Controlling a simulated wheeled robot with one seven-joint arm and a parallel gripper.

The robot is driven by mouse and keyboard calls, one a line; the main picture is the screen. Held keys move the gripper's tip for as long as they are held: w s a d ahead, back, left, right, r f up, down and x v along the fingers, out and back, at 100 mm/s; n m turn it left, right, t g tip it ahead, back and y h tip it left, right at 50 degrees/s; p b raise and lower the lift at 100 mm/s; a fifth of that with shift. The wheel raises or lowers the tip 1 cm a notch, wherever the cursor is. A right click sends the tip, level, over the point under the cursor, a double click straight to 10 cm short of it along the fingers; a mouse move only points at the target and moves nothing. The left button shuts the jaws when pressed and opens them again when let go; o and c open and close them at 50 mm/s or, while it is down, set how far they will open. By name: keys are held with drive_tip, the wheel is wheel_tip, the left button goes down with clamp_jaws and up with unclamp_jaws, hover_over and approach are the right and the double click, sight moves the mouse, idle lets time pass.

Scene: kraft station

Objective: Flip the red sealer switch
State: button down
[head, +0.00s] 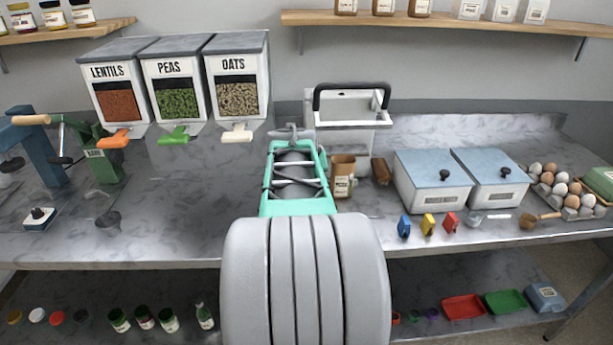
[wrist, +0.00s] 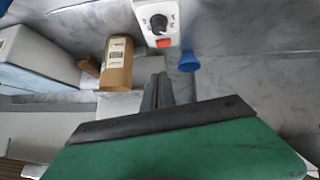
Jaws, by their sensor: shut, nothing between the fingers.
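The white sealer (head: 345,108) with a black handle stands at the back of the counter in the head view, partly hidden behind my arm. In the wrist view, a white panel (wrist: 146,9) with a dark dial (wrist: 158,22) shows at the top. The red switch (wrist: 163,42) sits just below the dial. The head view does not show the switch. My gripper (wrist: 157,88) is shut and empty, its fingertips below the red switch in the picture and apart from it. In the head view my gripper (head: 293,132) is in front of the sealer's left side.
A blue object (wrist: 190,60) is right of the switch. Two lidded bins (head: 432,188) and eggs are farther right. Dispensers (head: 237,90) stand at the left. The counter left of my arm is largely clear.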

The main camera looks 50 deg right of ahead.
drive_tip(key=p+x, duration=0.1)
drive_tip(key=x, duration=0.6)
drive_tip(key=shift+w+d+f, duration=0.15)
drive_tip(key=shift+f, duration=0.1)
drive_tip(key=f, duration=0.2)
drive_tip(key=shift+d+f+p, duration=0.25)
drive_tip(key=shift+f+p, duration=0.15)
drive_tip(key=shift+d+f, duration=0.1)
drive_tip(key=shift+f, duration=0.6)
drive_tip(key=shift+s, duration=0.2)
drive_tip(key=shift+s+d+f+m+t+y+b, duration=0.1)
drive_tip(key=shift+s+f+m+t+y+b, duration=0.1)
drive_tip(key=shift+f+b, duration=0.25)
drive_tip(key=shift+s+d+f+m+t+y+b, duration=0.1)
drive_tip(key=shift+f+t+y+b, duration=0.15)
drive_tip(key=shift+b, duration=0.25)
drive_tip(key=shift+a+r, duration=0.1)
drive_tip(key=shift+r, duration=0.1)
drive_tip(key=shift+w, duration=0.1)
drive_tip(key=shift+w+a, duration=0.1)
drive_tip(key=shift+a, duration=0.05)
